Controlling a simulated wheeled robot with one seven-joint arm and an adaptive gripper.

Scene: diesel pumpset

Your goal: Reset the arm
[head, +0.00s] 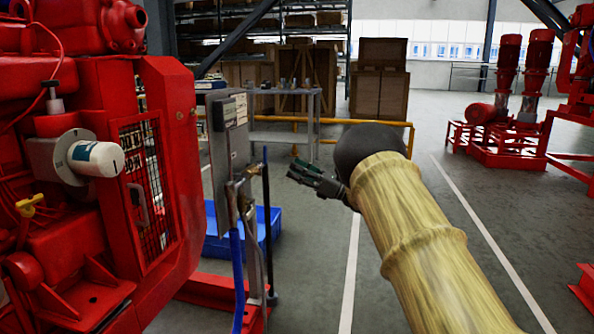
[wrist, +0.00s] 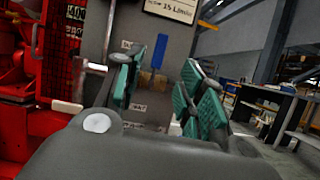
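My gripper (head: 318,180) is at the end of my arm, which reaches in from the lower right in the head view. It points left, toward a grey control box (head: 228,130) beside the red diesel pumpset (head: 110,170). In the wrist view the green finger pads of my gripper (wrist: 160,85) stand apart with nothing between them. The face of the grey box (wrist: 160,35) with its labels shows behind the fingers, and a gap to it shows in the head view.
A blue tray (head: 268,230) lies on the floor below the box, near a metal stand with a blue hose (head: 237,265). A yellow rail (head: 270,137), a grey table (head: 312,125) and wooden crates (head: 380,85) are farther back. Red pumps (head: 510,100) stand at the right.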

